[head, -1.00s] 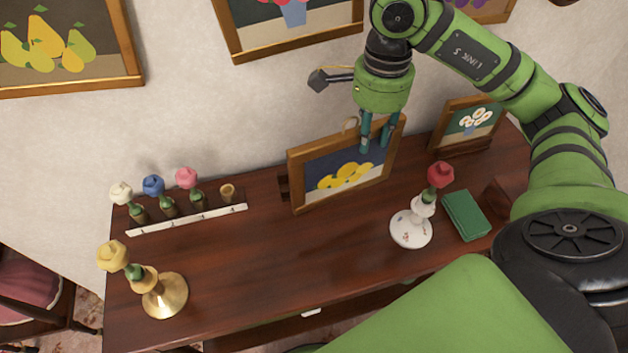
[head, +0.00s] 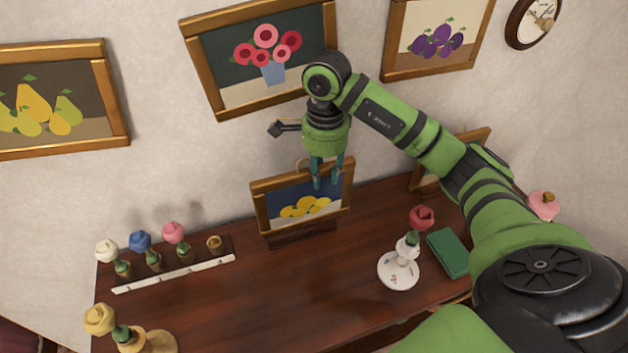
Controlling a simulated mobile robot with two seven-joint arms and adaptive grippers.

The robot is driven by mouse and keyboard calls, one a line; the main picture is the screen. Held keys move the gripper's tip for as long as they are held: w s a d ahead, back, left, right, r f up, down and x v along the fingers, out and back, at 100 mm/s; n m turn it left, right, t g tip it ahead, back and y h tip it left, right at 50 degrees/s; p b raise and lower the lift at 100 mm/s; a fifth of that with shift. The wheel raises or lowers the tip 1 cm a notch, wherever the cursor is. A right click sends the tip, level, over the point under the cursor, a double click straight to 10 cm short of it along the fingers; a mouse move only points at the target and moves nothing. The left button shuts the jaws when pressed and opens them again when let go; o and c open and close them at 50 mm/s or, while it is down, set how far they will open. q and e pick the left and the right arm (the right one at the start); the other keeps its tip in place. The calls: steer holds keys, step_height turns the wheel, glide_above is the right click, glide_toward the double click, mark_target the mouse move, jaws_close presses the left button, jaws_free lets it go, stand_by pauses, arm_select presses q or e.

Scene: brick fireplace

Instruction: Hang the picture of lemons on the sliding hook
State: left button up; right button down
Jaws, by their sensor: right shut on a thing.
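The picture of lemons (head: 306,208), yellow lemons on blue in a wooden frame, is upright at the back of the dark wooden table. My right gripper (head: 326,186) points down and is shut on the upper right part of its frame. A thin loop shows at the frame's top, left of the fingers. The picture's lower edge appears just above a dark wooden stand; I cannot tell if they touch. I cannot make out a sliding hook. My left gripper is not in view.
Pictures of pears (head: 45,105), pink flowers (head: 265,60) and plums (head: 436,40) hang on the wall. A candlestick with a red flower (head: 399,269), a green book (head: 448,253) and a flower rack (head: 175,274) stand on the table. My right arm partly hides another framed picture.

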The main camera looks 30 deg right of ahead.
mark_target(305, 195)
steer(key=f, duration=0.1)
steer(key=w+f+p, duration=0.1)
steer(key=f, duration=0.1)
steer(key=w+f+p, duration=0.1)
steer(key=f, duration=0.1)
steer(key=shift+w+a+f, duration=0.1)
steer(key=shift+w+a, duration=0.05)
steer(key=shift+w, duration=0.1)
steer(key=shift+f, duration=0.2)
steer(key=c, duration=1)
jaws_free()
steer(key=shift+o, duration=0.2)
